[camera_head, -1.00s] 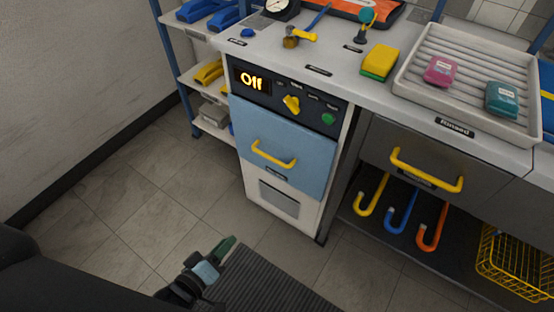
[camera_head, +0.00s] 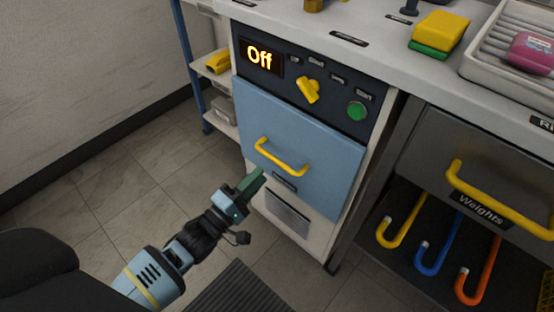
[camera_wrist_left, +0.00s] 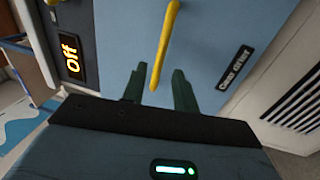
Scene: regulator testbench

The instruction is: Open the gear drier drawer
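The gear drier drawer (camera_head: 318,176) has a light blue front and appears closed in the white cabinet. Its yellow handle (camera_head: 281,159) runs across the front. My left gripper (camera_head: 254,183) is just below and left of the handle in the head view. In the left wrist view, my left gripper (camera_wrist_left: 160,85) is open, with two dark green fingers apart. The yellow handle (camera_wrist_left: 166,45) shows upright there, its near end in line with the gap between the fingers. I cannot tell whether they touch. The drawer label (camera_wrist_left: 234,67) reads "Gear drier". My right gripper is not in view.
Above the drawer are an "Off" display (camera_head: 260,57), a yellow knob (camera_head: 309,90) and a green button (camera_head: 356,111). The Weights drawer (camera_head: 470,175) is at right, above colored hooks (camera_head: 436,245). Free floor (camera_head: 125,205) lies to the left.

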